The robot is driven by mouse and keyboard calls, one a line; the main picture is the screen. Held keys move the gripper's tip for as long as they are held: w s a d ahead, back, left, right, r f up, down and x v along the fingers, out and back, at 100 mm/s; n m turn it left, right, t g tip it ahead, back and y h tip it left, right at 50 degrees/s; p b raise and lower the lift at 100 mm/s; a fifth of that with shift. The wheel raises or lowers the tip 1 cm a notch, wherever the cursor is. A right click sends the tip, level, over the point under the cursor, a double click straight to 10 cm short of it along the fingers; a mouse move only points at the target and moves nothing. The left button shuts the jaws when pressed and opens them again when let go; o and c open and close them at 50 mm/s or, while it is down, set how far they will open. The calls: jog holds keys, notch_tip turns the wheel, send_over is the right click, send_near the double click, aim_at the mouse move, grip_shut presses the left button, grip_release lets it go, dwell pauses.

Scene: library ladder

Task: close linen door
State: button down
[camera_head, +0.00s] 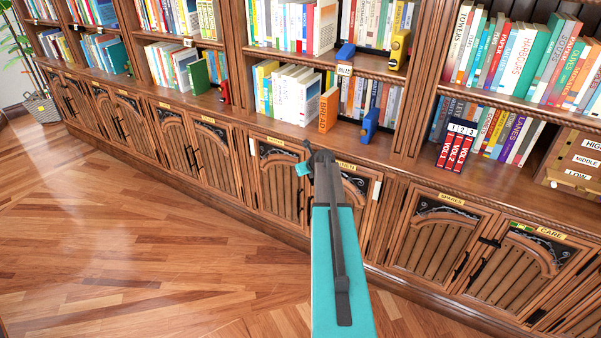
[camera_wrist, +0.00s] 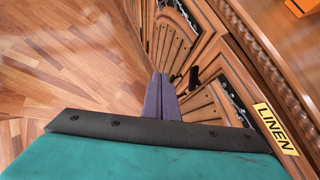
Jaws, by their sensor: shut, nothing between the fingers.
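The linen door (camera_head: 359,205) is a slatted wooden cupboard door with a dark ornamental top panel, in the lower row of the bookcase. Its yellow LINEN label is partly behind my arm in the head view and reads clearly in the wrist view (camera_wrist: 276,128). My arm covers much of the door, so I cannot tell whether it stands slightly ajar. In the wrist view, my gripper (camera_wrist: 161,78) has its two grey-purple fingers together and empty. The fingertips point toward the slatted doors and a dark handle (camera_wrist: 193,78); contact cannot be told.
A matching door (camera_head: 281,190) stands left of the linen door. The spares door (camera_head: 440,240) and care door (camera_head: 520,272) are to the right. Books and a blue bookend (camera_head: 369,126) stand on the shelf above. The wooden floor (camera_head: 150,260) in front is clear.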

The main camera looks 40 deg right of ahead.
jog(key=s+a+f+n+g+y, duration=0.15)
jog(key=s+a+f+n, duration=0.4)
jog(key=a, duration=0.65)
jog(key=s+a+f+n+g+y+b, duration=0.1)
jog(key=s+a+f+n+g, duration=0.15)
jog(key=a+f+n, duration=0.6)
jog(key=s+a+f+n+g+y, duration=0.3)
jog(key=a+f, duration=0.5)
jog(key=a, duration=0.8)
jog(key=s+a+f+n+g+h, duration=0.1)
jog(key=s+a+f+n+g, duration=0.15)
jog(key=s+a+n, duration=0.35)
jog(key=s+a+f+n+g+h, duration=0.1)
jog(key=s+a+f+n, duration=0.25)
jog(key=s+a, duration=0.35)
jog(key=s+a+n+g, duration=0.2)
jog(key=s+n, duration=0.4)
jog(key=s, duration=0.4)
jog(key=s+a+f+n+g+h+b, duration=0.1)
jog(key=s+a+n+g, duration=0.1)
jog(key=s+n, duration=0.4)
jog(key=s+a, duration=0.1)
jog(key=s, duration=0.3)
jog(key=shift+s+f+b, duration=0.15)
jog(key=shift+s+b, duration=0.1)
jog(key=shift+b, duration=0.05)
jog(key=shift+a+h, duration=0.15)
jog(key=shift+h, duration=0.1)
